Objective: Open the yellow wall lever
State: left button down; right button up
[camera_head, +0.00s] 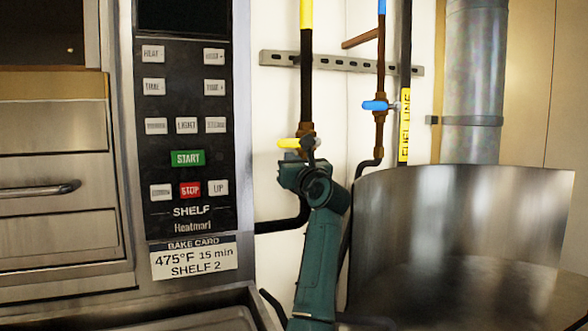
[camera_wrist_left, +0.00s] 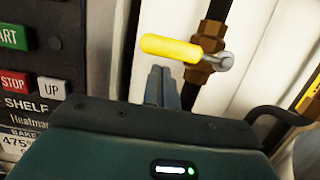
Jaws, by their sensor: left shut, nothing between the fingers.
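The yellow wall lever (camera_head: 289,143) sits on a brass valve on a dark vertical pipe, right of the oven panel. It lies about level, its handle pointing left from the valve. In the left wrist view the yellow lever (camera_wrist_left: 170,48) shows close up, with the brass valve body (camera_wrist_left: 200,66) at its right end. My left gripper (camera_wrist_left: 160,78) is shut and empty, its fingertips just below the lever in that picture; whether they touch it I cannot tell. In the head view my left gripper (camera_head: 292,157) covers the area just below the lever. My right gripper is not in view.
A blue lever (camera_head: 376,105) sits on another pipe to the right. A dark pipe labelled fuel line (camera_head: 404,125) runs beside it. The oven control panel (camera_head: 187,120) stands close on the left. A large steel kettle (camera_head: 465,220) stands at the lower right.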

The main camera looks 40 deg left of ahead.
pick_arm(q)
jog(key=shift+r, duration=0.2)
dwell(0.3)
jog(key=shift+a+r+m+p, duration=0.1)
jog(key=shift+r+m+p, duration=0.2)
jog(key=shift+m+p, duration=0.2)
